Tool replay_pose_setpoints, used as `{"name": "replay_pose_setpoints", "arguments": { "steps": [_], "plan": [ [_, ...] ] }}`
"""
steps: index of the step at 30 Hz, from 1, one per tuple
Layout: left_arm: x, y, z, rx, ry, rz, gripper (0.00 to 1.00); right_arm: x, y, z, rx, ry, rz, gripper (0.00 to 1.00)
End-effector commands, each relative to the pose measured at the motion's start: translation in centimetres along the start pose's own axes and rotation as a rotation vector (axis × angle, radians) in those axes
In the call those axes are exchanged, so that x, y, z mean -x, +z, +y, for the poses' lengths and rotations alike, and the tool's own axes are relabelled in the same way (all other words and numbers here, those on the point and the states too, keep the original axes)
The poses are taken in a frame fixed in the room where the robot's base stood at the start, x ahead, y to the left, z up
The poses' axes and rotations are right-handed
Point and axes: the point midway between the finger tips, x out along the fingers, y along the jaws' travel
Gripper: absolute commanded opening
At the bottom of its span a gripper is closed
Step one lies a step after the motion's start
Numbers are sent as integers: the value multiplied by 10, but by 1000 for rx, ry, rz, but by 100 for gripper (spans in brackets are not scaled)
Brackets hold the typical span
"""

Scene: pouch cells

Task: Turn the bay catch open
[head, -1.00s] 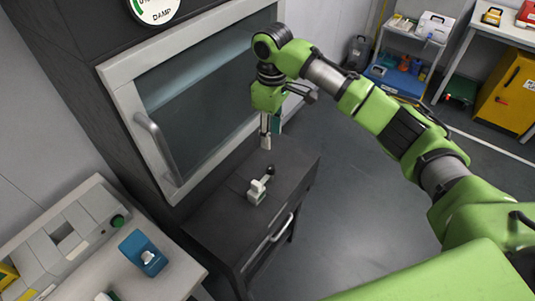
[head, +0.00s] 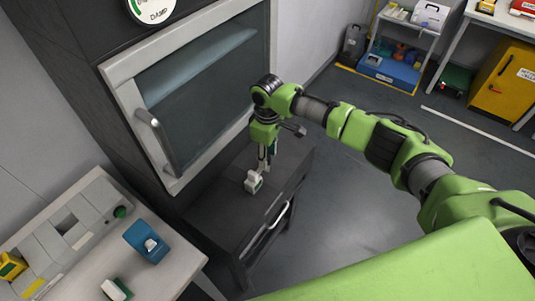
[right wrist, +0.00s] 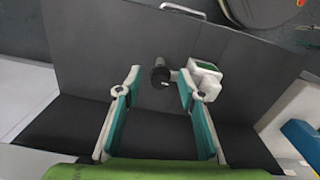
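The bay catch (head: 254,182) is a small white block with a green face on top of a dark cabinet. In the right wrist view its white body (right wrist: 203,80) lies just right of my fingers, and its lever runs left to a black knob (right wrist: 160,75). My right gripper (head: 266,163) points down at the catch. In the right wrist view my right gripper (right wrist: 159,80) is open, with the knob showing between the two fingertips. I cannot tell whether either finger touches it. In the head view the knob is hidden by the gripper. My left gripper is not in view.
The dark cabinet (head: 222,212) has a metal handle (head: 278,214) on its front. Behind it stands a glass-fronted chamber with a bar handle (head: 156,140). A blue block (head: 147,242) sits on a pale bench at the left.

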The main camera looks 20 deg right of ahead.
Motion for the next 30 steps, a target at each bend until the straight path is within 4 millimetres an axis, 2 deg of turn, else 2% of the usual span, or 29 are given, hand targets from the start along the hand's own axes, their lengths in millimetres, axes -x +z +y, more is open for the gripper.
{"name": "replay_pose_setpoints", "arguments": {
  "steps": [3,4,7,8,20,30],
  "plan": [
    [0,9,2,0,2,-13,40,0,0,0,0,0,0,36],
    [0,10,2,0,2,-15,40,0,0,0,0,0,0,31],
    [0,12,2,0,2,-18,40,0,0,0,0,0,0,5],
    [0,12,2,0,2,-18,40,0,0,0,0,0,0,0],
    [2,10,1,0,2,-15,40,1,0,0,41,-1,1,0],
    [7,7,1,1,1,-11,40,1,0,0,270,-1,1,0]
  ]
}}
